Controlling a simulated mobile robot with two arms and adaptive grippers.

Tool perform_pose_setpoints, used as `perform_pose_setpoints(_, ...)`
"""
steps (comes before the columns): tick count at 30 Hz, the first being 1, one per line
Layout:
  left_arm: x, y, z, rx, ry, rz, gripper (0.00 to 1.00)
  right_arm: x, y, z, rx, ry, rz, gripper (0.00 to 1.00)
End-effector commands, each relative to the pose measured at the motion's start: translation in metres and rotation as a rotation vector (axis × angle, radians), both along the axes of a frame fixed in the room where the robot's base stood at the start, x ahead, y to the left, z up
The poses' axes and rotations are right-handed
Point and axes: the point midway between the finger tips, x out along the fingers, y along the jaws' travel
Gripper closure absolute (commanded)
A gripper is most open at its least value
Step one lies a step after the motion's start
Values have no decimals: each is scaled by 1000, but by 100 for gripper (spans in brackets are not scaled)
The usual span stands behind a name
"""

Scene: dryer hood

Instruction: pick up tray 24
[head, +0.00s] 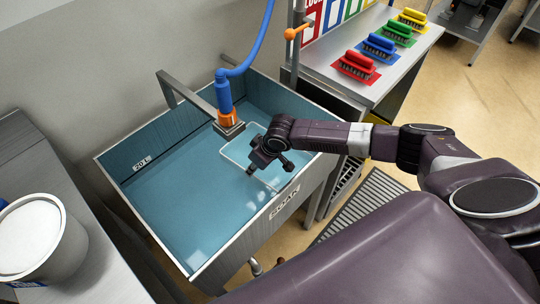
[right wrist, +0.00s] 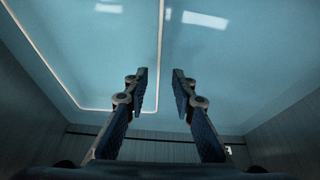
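A clear tray with a pale rim (head: 222,152) lies in the blue water of the soak sink, toward its right side. No number is readable on it, so I cannot confirm it is tray 24. Its rim also shows in the right wrist view (right wrist: 161,40), with one corner near the bottom middle. My right gripper (head: 268,170) points down over the tray's near side. In the right wrist view the gripper (right wrist: 160,80) is open, its fingers apart with the rim line running between their tips. Contact cannot be told. My left gripper is not in view.
The sink's front wall (head: 285,205) reads SOAK. A hose nozzle (head: 226,108) hangs over the back of the sink. A bench (head: 408,52) with colored brushes stands at right. A white bucket (head: 38,240) sits on the left counter. A floor grate (head: 365,205) lies beside the sink.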

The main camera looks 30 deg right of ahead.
Motion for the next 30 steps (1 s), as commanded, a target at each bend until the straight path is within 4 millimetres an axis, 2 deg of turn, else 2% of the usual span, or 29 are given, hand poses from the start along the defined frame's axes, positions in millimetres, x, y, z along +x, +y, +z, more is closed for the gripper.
perform_pose_setpoints(3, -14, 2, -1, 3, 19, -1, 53, 3, 3, -13, -1, 5, 2, 76)
perform_pose_setpoints(7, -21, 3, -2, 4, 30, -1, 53, 6, 4, -21, -1, 4, 1, 76)
perform_pose_setpoints(20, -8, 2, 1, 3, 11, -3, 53, 22, 8, -64, -1, 1, 1, 76)
perform_pose_setpoints(30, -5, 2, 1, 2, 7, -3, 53, 24, 8, -68, -2, 0, 1, 77)
